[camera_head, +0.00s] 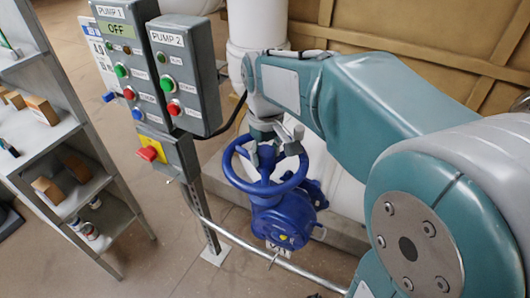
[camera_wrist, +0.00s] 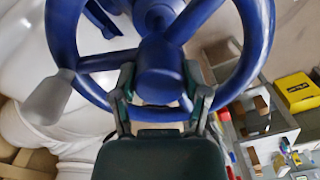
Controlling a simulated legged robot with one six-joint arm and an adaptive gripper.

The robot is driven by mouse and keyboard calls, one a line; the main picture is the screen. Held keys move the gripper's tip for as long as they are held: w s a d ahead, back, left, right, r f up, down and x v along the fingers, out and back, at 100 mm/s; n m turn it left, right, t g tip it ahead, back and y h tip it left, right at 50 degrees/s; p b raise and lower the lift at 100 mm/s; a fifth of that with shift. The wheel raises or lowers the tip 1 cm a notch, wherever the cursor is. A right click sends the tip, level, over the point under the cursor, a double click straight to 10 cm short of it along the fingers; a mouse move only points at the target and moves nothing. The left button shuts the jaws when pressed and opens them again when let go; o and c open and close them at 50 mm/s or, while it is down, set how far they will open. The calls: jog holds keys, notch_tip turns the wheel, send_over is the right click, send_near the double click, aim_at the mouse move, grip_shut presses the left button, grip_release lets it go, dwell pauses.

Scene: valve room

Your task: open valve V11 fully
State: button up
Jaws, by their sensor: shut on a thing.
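The valve has a blue handwheel (camera_head: 232,172) on a blue body (camera_head: 285,222), low in front of the white pipe. A small white tag (camera_head: 278,250) hangs below it, too small to read surely. My gripper (camera_head: 268,150) reaches down onto the wheel from above. In the wrist view the wheel (camera_wrist: 262,45) fills the upper part, and my gripper (camera_wrist: 160,85) has one finger on each side of the hub and lower rim, shut on the wheel. A grey knob (camera_wrist: 50,98) stands on the rim at left. The exact finger contact is partly hidden.
Pump control boxes (camera_head: 187,75) stand on a post just left of the valve, with a red emergency button (camera_head: 148,154) below. A metal rail (camera_head: 265,250) runs in front of the valve. A shelf (camera_head: 75,140) with small boxes is at the left; floor between is clear.

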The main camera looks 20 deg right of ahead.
jog(key=n, duration=0.8)
jog(key=shift+n, duration=0.4)
jog(key=n, duration=0.4)
jog(key=shift+n, duration=2)
jog(key=o, duration=1.3)
